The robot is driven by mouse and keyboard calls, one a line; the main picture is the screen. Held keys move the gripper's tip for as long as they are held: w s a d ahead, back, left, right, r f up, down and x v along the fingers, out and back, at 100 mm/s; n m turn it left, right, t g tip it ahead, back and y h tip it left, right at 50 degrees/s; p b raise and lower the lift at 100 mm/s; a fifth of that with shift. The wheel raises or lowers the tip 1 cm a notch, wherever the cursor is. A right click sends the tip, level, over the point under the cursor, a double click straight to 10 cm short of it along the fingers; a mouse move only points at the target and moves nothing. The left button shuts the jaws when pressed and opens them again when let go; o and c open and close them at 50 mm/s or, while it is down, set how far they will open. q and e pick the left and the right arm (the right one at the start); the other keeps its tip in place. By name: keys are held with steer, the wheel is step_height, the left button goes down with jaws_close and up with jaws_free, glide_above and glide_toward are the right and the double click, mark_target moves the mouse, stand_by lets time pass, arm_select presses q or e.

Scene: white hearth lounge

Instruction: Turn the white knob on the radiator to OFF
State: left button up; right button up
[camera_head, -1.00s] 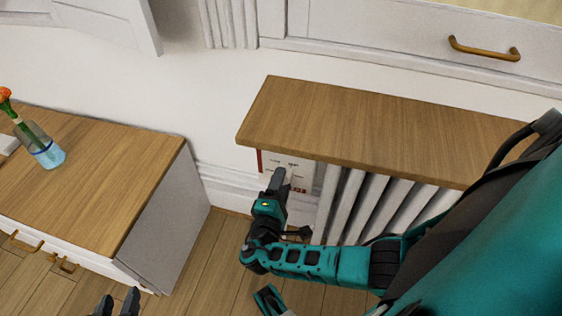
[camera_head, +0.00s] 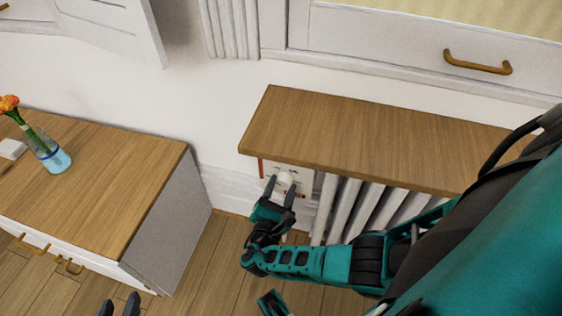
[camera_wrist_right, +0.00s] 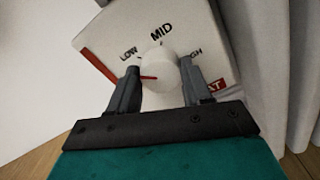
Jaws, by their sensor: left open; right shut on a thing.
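The white knob (camera_wrist_right: 160,70) is round, with a red pointer line. It sits on the white radiator panel (camera_wrist_right: 95,35), which carries LOW, MID and HIGH labels and red marks. The pointer points left in the right wrist view, below LOW, toward the left finger. No OFF label is visible. My right gripper (camera_wrist_right: 158,85) is shut on the knob, one finger on each side. In the head view the knob (camera_head: 286,178) shows between the fingertips, under the shelf's left end. My left gripper (camera_head: 119,306) is open and empty at the bottom edge, far from the radiator.
A wooden shelf (camera_head: 370,135) overhangs the radiator fins (camera_head: 365,210). A wooden-topped cabinet (camera_head: 90,190) with a flower vase (camera_head: 52,158) stands to the left. Open floor (camera_head: 205,260) lies between them. A drawer with a brass handle (camera_head: 478,62) is above.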

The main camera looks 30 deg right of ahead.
steer(key=n+p, duration=0.1)
steer(key=n, duration=0.4)
steer(key=shift+w+r+n, duration=0.1)
steer(key=shift+w+n, duration=0.05)
steer(key=shift+n, duration=0.15)
steer(key=n+p, duration=0.1)
steer(key=n, duration=0.3)
steer(key=shift+n, duration=0.3)
steer(key=o, duration=1.1)
steer(key=shift+c, duration=0.2)
steer(key=shift+a, duration=0.1)
